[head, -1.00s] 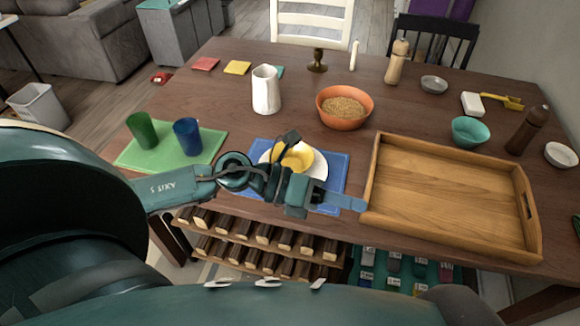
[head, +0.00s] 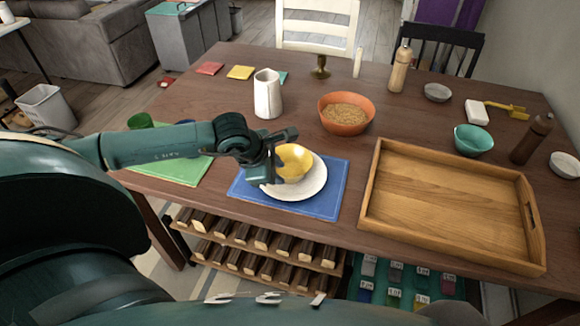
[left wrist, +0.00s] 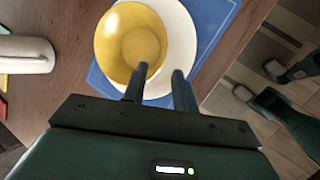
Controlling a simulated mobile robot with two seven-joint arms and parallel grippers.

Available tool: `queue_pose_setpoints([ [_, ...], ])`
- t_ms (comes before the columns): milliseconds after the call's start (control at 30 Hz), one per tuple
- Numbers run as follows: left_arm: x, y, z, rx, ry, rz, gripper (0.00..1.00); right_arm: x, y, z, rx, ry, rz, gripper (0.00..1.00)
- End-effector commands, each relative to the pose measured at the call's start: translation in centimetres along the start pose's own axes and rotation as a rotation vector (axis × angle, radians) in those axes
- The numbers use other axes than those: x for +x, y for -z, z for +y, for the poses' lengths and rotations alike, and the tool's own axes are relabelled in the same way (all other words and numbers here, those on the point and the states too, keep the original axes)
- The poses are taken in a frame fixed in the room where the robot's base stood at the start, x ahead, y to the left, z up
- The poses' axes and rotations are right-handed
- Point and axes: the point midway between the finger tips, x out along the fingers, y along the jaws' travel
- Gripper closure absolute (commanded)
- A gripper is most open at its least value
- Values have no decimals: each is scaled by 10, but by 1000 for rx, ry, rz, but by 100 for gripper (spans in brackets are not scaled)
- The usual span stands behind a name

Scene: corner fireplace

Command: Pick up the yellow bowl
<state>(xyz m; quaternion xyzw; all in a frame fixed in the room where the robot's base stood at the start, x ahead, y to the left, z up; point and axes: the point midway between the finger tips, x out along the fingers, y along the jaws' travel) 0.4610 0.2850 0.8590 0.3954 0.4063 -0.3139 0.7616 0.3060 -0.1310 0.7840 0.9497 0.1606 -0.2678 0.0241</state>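The yellow bowl (head: 295,160) sits on a white plate (head: 312,188) on a blue placemat (head: 325,208) near the table's front edge. My left gripper (head: 277,158) is at the bowl's left side in the head view and covers part of its rim. In the left wrist view the bowl (left wrist: 122,38) and plate (left wrist: 182,45) lie just ahead of my left gripper (left wrist: 163,72). Its fingers are apart, one overlapping the bowl's near rim and the other over the plate outside it. I cannot tell whether a finger touches the bowl. My right gripper is in neither view.
A wooden tray (head: 450,258) stands to the right of the placemat. Behind are an orange bowl (head: 345,127) with grainy contents and a white pitcher (head: 267,95). A green placemat (head: 175,172) with a green cup (head: 140,121) lies left, partly hidden by my arm.

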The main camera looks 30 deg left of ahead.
Motion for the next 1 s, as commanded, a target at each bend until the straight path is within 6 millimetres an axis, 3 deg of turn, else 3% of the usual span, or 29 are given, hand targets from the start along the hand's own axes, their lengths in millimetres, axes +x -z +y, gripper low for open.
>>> queue_pose_setpoints([
  [400, 48, -6, 1, -2, 1, -1, 72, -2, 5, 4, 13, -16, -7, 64],
  [700, 54, -6, 1, 0, 0, -2, 72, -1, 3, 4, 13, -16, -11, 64],
  [1000, 54, -6, 1, 0, 0, -2, 95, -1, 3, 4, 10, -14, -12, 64],
])
